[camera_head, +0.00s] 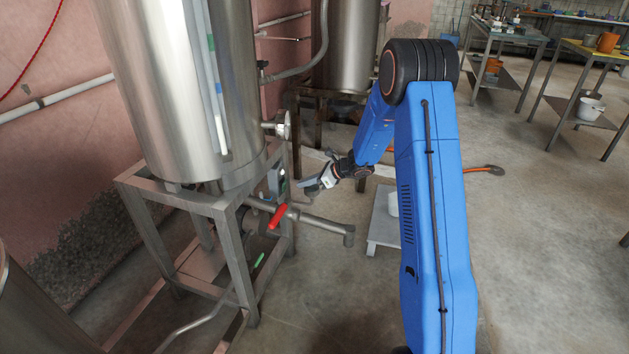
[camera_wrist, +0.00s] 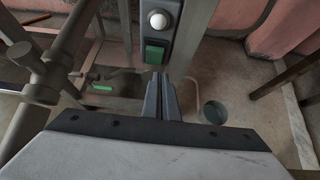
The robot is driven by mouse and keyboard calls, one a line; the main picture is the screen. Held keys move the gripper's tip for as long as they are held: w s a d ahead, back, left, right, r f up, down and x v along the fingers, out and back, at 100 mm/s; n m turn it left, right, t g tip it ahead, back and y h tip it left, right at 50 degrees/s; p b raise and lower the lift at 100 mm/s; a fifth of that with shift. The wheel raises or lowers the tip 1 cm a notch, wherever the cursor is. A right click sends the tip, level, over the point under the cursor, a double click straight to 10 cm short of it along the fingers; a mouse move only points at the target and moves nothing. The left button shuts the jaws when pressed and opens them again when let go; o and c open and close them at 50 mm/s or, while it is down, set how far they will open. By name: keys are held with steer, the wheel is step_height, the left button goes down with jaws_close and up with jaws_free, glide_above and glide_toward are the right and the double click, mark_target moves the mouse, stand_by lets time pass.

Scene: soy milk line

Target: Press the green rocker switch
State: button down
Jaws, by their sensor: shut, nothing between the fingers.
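The green rocker switch (camera_wrist: 154,54) sits on a grey switch box fixed to a metal leg, just below a round white button or lamp (camera_wrist: 158,20). My gripper (camera_wrist: 161,78) is shut and empty. In the wrist view its fingertips lie just below the green switch; whether they touch it I cannot tell. In the head view my gripper (camera_head: 312,186) is beside the switch box (camera_head: 276,180) on the tank stand. The switch's green face is too small to make out clearly there.
A steel tank (camera_head: 160,90) stands on a metal frame (camera_head: 237,262). A pipe with a red valve handle (camera_head: 277,216) juts out below the switch box. A low grey platform (camera_head: 381,222) stands behind my arm. The floor at the right is open, with tables (camera_head: 503,38) beyond.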

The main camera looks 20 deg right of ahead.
mark_target(285, 186)
steer(key=shift+w+a+r, duration=0.25)
steer(key=shift+w+a, duration=0.3)
steer(key=shift+a, duration=0.2)
steer(key=shift+w+a+r, duration=0.25)
steer(key=shift+w+a, duration=0.25)
steer(key=shift+a, duration=0.2)
steer(key=shift+a, duration=0.15)
steer(key=shift+w+a+r+g+h, duration=0.2)
steer(key=shift+w+a+g+h, duration=0.1)
steer(key=shift+g+h, duration=0.15)
steer(key=shift+r, duration=0.15)
steer(key=shift+r, duration=0.7)
